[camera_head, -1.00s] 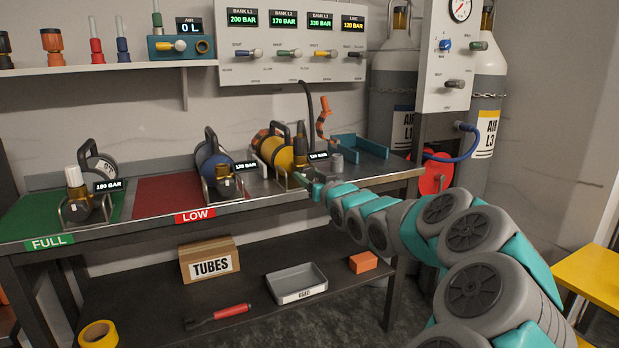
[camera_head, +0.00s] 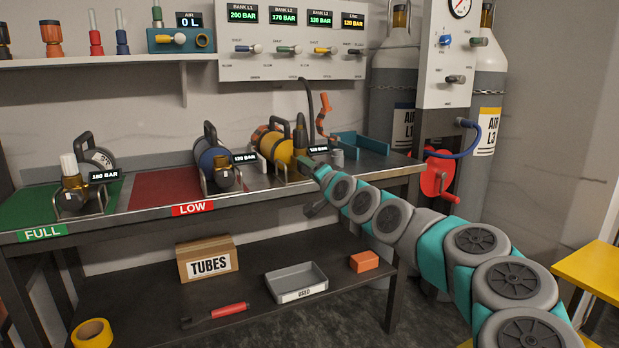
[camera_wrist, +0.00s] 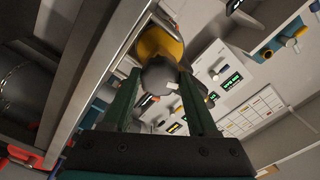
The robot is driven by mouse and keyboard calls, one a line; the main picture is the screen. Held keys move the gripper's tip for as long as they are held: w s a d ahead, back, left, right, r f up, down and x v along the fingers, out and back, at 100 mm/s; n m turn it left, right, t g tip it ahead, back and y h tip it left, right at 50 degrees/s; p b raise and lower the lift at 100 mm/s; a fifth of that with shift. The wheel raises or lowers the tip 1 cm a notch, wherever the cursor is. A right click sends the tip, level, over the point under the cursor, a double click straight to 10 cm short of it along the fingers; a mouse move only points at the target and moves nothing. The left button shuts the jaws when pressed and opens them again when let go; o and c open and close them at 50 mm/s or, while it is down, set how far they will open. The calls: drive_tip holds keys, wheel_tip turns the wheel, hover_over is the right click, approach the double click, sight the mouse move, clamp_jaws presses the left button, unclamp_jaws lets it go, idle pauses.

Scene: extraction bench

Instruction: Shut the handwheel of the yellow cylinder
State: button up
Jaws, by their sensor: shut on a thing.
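The yellow cylinder (camera_head: 280,154) lies on its side in a rack on the bench, its valve end toward the front edge. My gripper (camera_head: 316,168) is at that valve end, at the bench's front edge. In the wrist view the yellow cylinder (camera_wrist: 160,44) is straight ahead, with the round grey handwheel (camera_wrist: 158,76) in front of it. My gripper (camera_wrist: 158,88) has its two green fingers on either side of the handwheel and is shut on it. In the head view my arm and gripper hide the handwheel. Its turn position cannot be told.
A blue cylinder (camera_head: 211,158) lies left of the yellow one, and a grey cylinder (camera_head: 98,160) lies on the green FULL mat (camera_head: 30,212). A blue tray (camera_head: 358,146) stands at the right end. A valve panel (camera_head: 292,64) hangs behind. The red LOW mat (camera_head: 160,190) has bare room.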

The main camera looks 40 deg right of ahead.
drive_tip(key=shift+m+b, duration=0.35)
drive_tip(key=shift+m, duration=1.85)
drive_tip(key=o, duration=1.4)
drive_tip(key=shift+b+v, duration=0.55)
drive_tip(key=shift+v, duration=3.35)
drive_tip(key=shift+a, duration=0.1)
